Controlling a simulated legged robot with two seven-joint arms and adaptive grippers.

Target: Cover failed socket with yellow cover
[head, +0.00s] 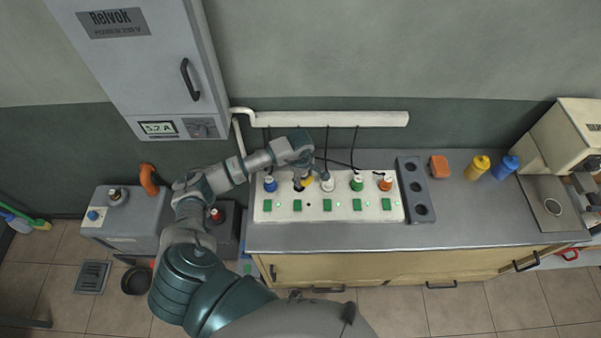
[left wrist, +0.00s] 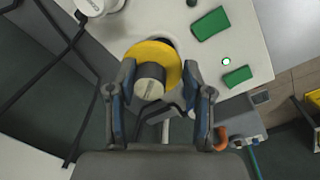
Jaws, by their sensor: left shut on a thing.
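My left gripper (head: 311,177) reaches over the white socket panel (head: 260,212) and is shut on the yellow cover (head: 307,183). In the left wrist view the gripper (left wrist: 158,85) grips the cover's grey knob, with the yellow disc (left wrist: 155,53) beyond it. An unplugged socket with a dark opening (head: 298,186) lies just left of the cover, second from the left. Its dark edge shows behind the disc in the left wrist view (left wrist: 172,42). The cover partly overlaps the opening; whether it touches the panel I cannot tell. My right gripper is not in view.
Blue (head: 270,184), white (head: 327,185), green (head: 357,183) and orange (head: 386,183) plugs with black cables stand in the other sockets. Green switches line the panel's front. A grey three-hole holder (head: 401,170) stands right of the panel. Clear counter (head: 470,215) lies further right.

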